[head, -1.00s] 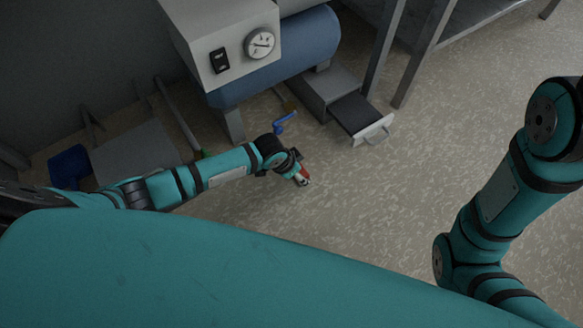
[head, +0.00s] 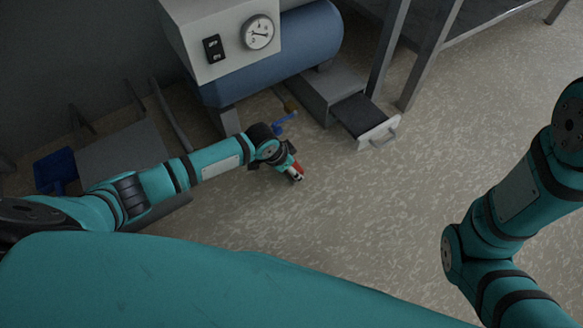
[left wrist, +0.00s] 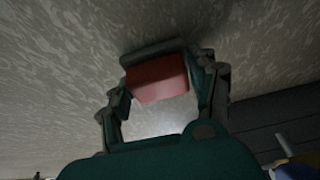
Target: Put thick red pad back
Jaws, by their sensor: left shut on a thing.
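The thick red pad (left wrist: 158,80) is held between the fingers of my left gripper (left wrist: 163,88) in the left wrist view. That gripper is shut on the pad, above the speckled floor and in front of the machine. An open drawer (head: 351,113) with a dark inside and a pale front stands to the right of the gripper, apart from it. My right arm shows at the right edge, but its gripper is out of view.
A blue tank with a grey box and gauge (head: 258,32) stands behind the gripper. A blue valve handle (head: 285,122) sticks out near my left wrist. Metal legs (head: 427,55) stand right of the drawer. The floor (head: 350,220) in front is clear.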

